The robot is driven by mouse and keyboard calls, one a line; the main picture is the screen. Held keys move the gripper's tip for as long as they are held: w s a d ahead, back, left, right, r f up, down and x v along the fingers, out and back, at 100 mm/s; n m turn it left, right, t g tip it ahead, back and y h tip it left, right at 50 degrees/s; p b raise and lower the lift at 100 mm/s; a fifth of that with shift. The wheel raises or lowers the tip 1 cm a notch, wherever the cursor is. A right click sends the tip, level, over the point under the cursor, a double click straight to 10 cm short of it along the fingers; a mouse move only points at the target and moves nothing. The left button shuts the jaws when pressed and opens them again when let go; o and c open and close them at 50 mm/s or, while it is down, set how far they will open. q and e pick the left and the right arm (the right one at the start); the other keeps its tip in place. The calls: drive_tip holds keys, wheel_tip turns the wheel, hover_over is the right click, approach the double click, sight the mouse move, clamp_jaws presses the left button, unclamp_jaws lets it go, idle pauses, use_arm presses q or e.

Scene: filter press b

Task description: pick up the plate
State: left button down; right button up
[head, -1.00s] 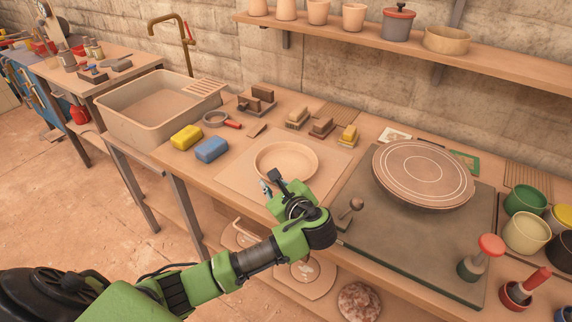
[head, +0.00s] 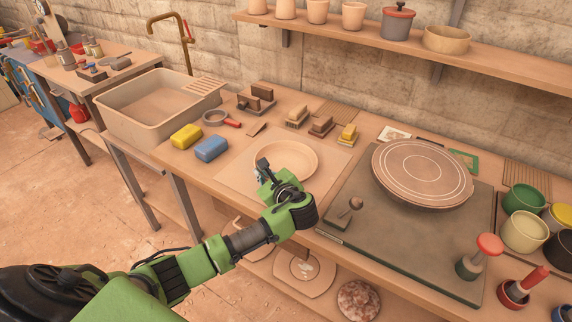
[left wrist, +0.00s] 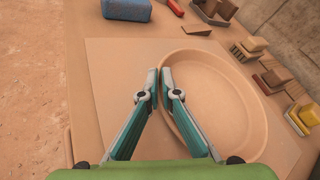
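The plate (head: 292,157) is a shallow, round, tan dish lying flat on a light square board (head: 235,180) on the workbench. In the left wrist view the plate (left wrist: 222,95) fills the middle right. My left gripper (head: 263,172) is at the plate's near left rim. In the left wrist view my left gripper's fingertips (left wrist: 159,76) are close together with the rim between them, one finger outside and one inside the plate. The exact contact is hard to see. My arm hides the plate's near edge in the head view. My right gripper is not in view.
A yellow sponge (head: 186,137) and a blue sponge (head: 211,149) lie left of the plate. Several brushes (head: 321,125) stand behind it. A dark slab (head: 400,235) with a round disc (head: 423,172) is at the right. A sink (head: 150,105) is at the far left.

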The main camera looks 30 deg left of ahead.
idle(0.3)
use_arm(q)
drive_tip(key=shift+r, duration=0.25)
wheel_tip(320, 180, up, 2)
drive_tip(key=shift+w+r, duration=0.1)
drive_tip(key=s+a+r+b, duration=0.1)
drive_tip(key=s+a+r, duration=0.3)
drive_tip(key=a+r, duration=0.6)
drive_tip(key=a, duration=0.3)
drive_tip(key=shift+a+r+b, duration=0.2)
drive_tip(key=shift+a+b, duration=0.05)
drive_tip(key=shift+b, duration=0.1)
